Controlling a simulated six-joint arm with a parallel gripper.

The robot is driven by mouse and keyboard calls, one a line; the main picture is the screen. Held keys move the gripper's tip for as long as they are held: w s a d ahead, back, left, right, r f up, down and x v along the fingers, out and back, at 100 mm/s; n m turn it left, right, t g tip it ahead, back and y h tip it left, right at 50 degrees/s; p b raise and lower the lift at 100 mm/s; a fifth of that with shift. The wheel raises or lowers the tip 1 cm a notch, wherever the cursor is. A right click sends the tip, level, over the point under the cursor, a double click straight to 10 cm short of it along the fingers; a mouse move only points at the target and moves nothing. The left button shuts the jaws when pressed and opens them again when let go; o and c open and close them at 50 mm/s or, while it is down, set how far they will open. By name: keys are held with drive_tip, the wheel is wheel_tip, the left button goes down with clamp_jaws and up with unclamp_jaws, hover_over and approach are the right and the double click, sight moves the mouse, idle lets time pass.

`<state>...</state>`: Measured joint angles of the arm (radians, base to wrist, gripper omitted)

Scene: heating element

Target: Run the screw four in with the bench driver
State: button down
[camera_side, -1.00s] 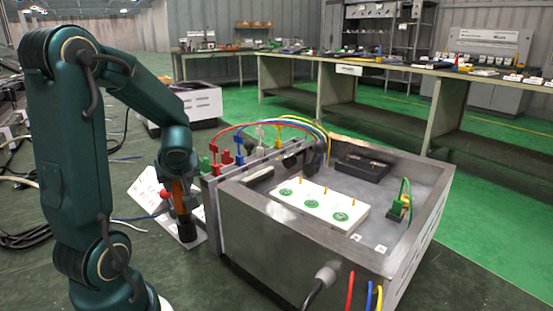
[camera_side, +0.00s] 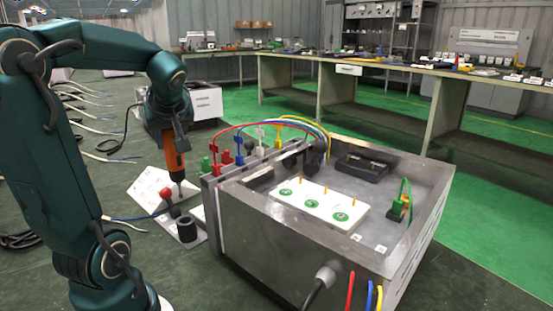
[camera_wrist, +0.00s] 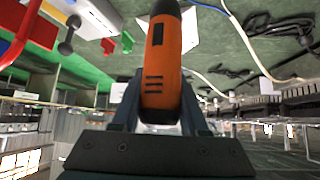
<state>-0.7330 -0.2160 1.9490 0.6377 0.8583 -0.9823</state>
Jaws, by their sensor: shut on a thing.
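My gripper (camera_side: 170,136) is shut on the orange and black bench driver (camera_side: 175,158). The driver hangs upright, its dark tip down, above the floor left of the metal box. In the wrist view the driver's orange body (camera_wrist: 162,65) is between the two fingers. A black cylindrical holder (camera_side: 187,231) stands open on a plate below and apart from the driver. Several brass pins, one of them here (camera_side: 326,190), stand along a white block (camera_side: 318,208) inside the box. I cannot tell which screw is number four.
The grey open-topped box (camera_side: 300,240) has red, green, blue, white and yellow plugs with arching cables on its left side. A red-headed piece (camera_side: 166,193) is near the holder. A green plug (camera_side: 400,205) and a black block (camera_side: 362,167) are inside the box.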

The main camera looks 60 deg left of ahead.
drive_tip(key=w+d+r+m+t, duration=0.1)
drive_tip(key=w+d+r+m, duration=0.1)
drive_tip(key=w+r, duration=0.35)
drive_tip(key=w+d+r+m+t, duration=0.1)
drive_tip(key=w+d+r, duration=0.1)
drive_tip(key=r, duration=0.7)
drive_tip(key=w+d+m+t+h, duration=0.2)
drive_tip(key=w+d+m, duration=0.1)
drive_tip(key=w+d, duration=0.35)
drive_tip(key=w+d+f+m+t+h, duration=0.1)
drive_tip(key=d+m+h, duration=0.2)
drive_tip(key=d, duration=1.1)
drive_tip(key=w+d+f+m+t+h, duration=0.2)
drive_tip(key=d+m, duration=0.4)
drive_tip(key=d, duration=0.9)
drive_tip(key=shift+w+d+f+t+h, duration=0.2)
drive_tip(key=shift+t+h, duration=0.1)
drive_tip(key=shift+h, duration=0.1)
drive_tip(key=shift+f, duration=2.55)
